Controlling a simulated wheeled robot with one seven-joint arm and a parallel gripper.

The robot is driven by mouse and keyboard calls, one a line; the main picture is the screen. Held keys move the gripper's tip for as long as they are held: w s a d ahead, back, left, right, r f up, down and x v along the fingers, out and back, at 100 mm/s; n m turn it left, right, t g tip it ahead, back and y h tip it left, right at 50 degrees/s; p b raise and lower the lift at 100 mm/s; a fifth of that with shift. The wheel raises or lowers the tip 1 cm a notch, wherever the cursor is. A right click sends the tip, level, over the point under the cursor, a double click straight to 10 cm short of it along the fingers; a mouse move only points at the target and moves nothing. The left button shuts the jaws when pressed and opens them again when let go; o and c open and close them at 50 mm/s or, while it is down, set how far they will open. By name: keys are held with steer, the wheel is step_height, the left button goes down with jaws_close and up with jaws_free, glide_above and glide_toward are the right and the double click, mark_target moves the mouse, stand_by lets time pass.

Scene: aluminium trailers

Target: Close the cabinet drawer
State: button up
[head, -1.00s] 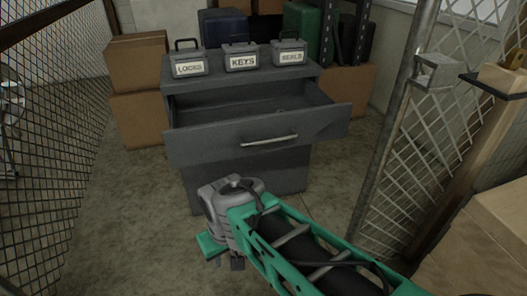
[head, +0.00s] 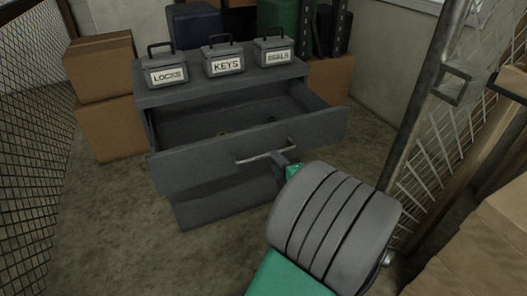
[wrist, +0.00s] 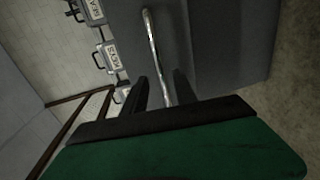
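The grey cabinet (head: 225,203) stands with its upper drawer (head: 190,168) pulled well out and its inside showing. The metal bar handle (head: 258,157) is on the drawer's front, and it also shows in the wrist view (wrist: 152,35). My gripper (wrist: 162,88) is open at the handle, with its two dark fingers apart and the bar running between them. Whether a finger touches the bar I cannot tell.
Three small grey boxes labelled LOCKS (head: 165,72), KEYS (head: 223,60) and SEALS (head: 273,48) stand on the cabinet top. Cardboard boxes (head: 105,128) are stacked at left. Wire mesh fences flank both sides, with a metal post (head: 428,110) at right. Floor (head: 115,220) is clear at front left.

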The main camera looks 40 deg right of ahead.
mark_target(268, 154)
steer(key=x, duration=0.6)
steer(key=shift+w+f, duration=0.1)
steer(key=shift+w, duration=0.2)
steer(key=shift+c, duration=0.3)
jaws_close()
stand_by(0.6)
